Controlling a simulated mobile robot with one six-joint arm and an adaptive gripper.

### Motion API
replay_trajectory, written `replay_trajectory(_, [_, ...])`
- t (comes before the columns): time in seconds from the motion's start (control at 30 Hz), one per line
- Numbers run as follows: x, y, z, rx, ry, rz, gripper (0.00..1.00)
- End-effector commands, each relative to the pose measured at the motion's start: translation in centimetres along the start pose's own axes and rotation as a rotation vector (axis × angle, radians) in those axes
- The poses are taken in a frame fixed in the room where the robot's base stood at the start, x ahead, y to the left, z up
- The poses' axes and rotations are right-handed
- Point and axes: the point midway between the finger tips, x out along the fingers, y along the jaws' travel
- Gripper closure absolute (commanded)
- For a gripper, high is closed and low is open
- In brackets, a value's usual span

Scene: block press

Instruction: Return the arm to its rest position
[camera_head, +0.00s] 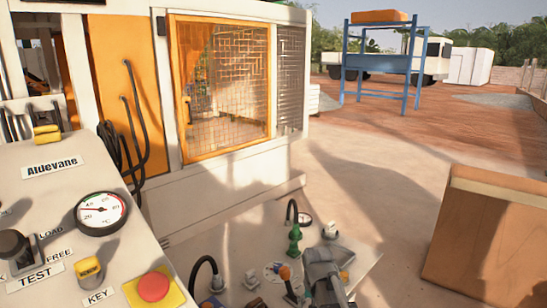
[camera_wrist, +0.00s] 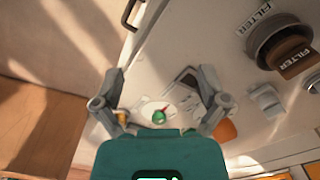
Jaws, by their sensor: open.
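My gripper (camera_wrist: 160,82) shows in the wrist view with its two grey fingers spread wide and nothing held between them. Its teal body fills the bottom middle of that view. Beyond the fingers is a pale panel (camera_wrist: 190,50) with a white gauge and a green knob (camera_wrist: 158,117). In the head view, a grey part of my arm (camera_head: 325,272) reaches over the low panel at the bottom, in front of its fittings. I cannot make out the fingertips there.
A control console (camera_head: 60,200) stands at left in the head view, with a gauge (camera_head: 101,214) and a red button (camera_head: 153,287). Behind it is a machine with a mesh door (camera_head: 237,80). A brown box (camera_head: 490,235) stands at right. Ground between is open.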

Motion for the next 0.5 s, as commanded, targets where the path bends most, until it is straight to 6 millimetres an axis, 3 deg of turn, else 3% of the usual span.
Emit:
replay_trajectory(0.03, [1.9, 0.8, 1.3, -0.012, 0.0, 0.0, 0.07])
replay_trajectory(0.17, [4.1, 2.5, 3.4, -0.052, 0.0, 0.0, 0.07])
replay_trajectory(0.5, [7.0, 4.8, 6.3, -0.116, 0.0, 0.0, 0.07])
